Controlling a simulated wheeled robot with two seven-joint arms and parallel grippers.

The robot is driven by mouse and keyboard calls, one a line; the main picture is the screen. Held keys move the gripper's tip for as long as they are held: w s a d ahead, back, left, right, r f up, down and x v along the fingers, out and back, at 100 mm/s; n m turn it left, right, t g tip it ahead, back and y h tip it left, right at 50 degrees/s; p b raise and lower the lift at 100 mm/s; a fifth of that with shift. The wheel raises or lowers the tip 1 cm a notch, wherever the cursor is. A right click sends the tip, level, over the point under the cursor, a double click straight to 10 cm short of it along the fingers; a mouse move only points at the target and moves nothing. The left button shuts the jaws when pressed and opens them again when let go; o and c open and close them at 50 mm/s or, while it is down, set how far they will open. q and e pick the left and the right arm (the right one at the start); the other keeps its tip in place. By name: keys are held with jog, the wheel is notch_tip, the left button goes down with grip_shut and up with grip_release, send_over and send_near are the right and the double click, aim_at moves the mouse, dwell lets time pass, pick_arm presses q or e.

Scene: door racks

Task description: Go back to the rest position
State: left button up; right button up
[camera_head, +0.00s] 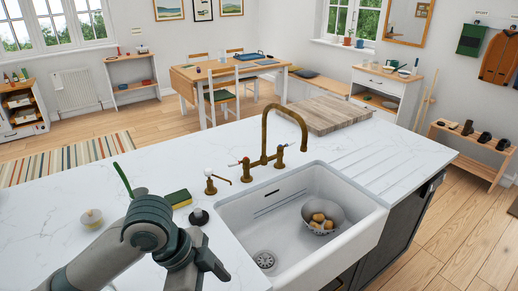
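My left arm comes in from the lower left over the white marble counter (100,165), bends, and points down at the counter's front edge. Its dark end, where my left gripper (213,266) seems to be, is beside the left wall of the white sink (240,222). The fingers are too dark and foreshortened to tell whether they are open or hold anything. My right arm and gripper are out of view. A grey bowl (335,222) with several round yellow-brown items (318,218) is in the sink.
A brass tap (265,150) rises behind the sink. A green and yellow sponge (178,198), a dark stopper-like item (198,216) and a small white dish (91,217) are near my arm. A green stick (122,178) shows behind it.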

pick_arm(q)
jog(key=s+f+n+t, duration=0.35)
jog(key=f+n, duration=0.55)
jog(key=f, duration=0.5)
jog(key=s+a+f+n+y, duration=0.4)
jog(key=s+a+f+n, duration=0.45)
jog(key=s+a, duration=0.6)
notch_tip(320, 180, down, 32)
jog(key=m+g+b, duration=0.2)
jog(key=b, duration=0.3)
jog(key=s+a+f+b, duration=0.1)
jog(key=s+f+b, duration=0.1)
jog(key=s+f, duration=0.7)
jog(key=s+a+f+g+b, duration=0.1)
jog(key=s+a+f+b, duration=0.1)
jog(key=s+f, duration=0.8)
notch_tip(320, 180, down, 6)
jog(key=shift+r+y+b, duration=0.1)
jog(key=shift+y+b, duration=0.2)
jog(key=shift+b, duration=0.2)
